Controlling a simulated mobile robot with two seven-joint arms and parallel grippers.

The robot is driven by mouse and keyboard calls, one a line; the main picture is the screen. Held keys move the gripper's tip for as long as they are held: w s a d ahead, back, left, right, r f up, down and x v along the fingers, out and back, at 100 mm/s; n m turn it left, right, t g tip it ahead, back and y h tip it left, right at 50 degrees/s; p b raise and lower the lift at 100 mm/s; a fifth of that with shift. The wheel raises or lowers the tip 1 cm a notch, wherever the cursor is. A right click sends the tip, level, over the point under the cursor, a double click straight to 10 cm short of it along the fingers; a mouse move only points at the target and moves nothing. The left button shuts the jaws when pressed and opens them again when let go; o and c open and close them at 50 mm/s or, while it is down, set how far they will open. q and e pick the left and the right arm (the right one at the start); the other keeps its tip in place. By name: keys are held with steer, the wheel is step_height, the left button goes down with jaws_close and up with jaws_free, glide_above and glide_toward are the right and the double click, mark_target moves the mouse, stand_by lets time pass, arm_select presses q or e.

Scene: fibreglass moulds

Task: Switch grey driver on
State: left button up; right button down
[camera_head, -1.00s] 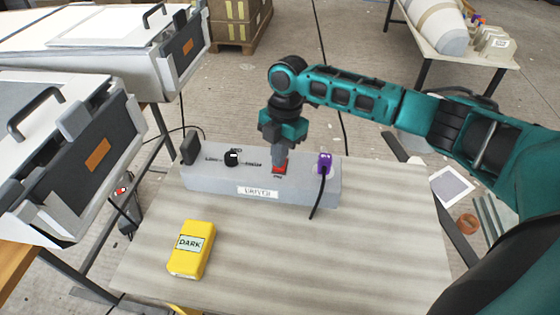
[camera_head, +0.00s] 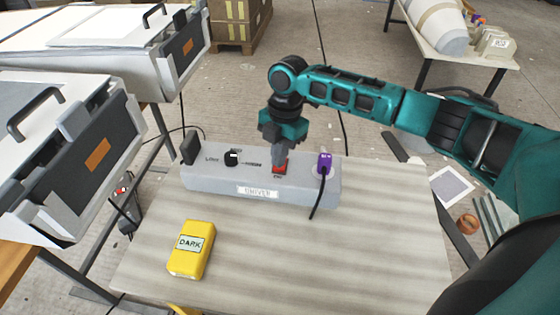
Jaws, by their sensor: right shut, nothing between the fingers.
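My left gripper is out of view.
A yellow box marked DARK (camera_head: 190,250) lies on the wooden table (camera_head: 320,260) in front of the driver. White cases with dark ends (camera_head: 95,150) stand at the left. The table's right half is clear. Another table (camera_head: 432,45) stands at the back right.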

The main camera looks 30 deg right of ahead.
steer(key=shift+f+b, duration=0.35)
steer(key=shift+f, duration=0.55)
stand_by(0.5)
steer(key=shift+r, duration=0.1)
step_height(320, 180, up, 2)
steer(key=p, duration=0.3)
steer(key=shift+r, duration=0.25)
step_height(320, 180, up, 2)
steer(key=p, duration=0.2)
steer(key=shift+r+p, duration=0.15)
steer(key=shift+p, duration=0.15)
steer(key=shift+r+p, duration=0.9)
steer(key=shift+r, duration=0.2)
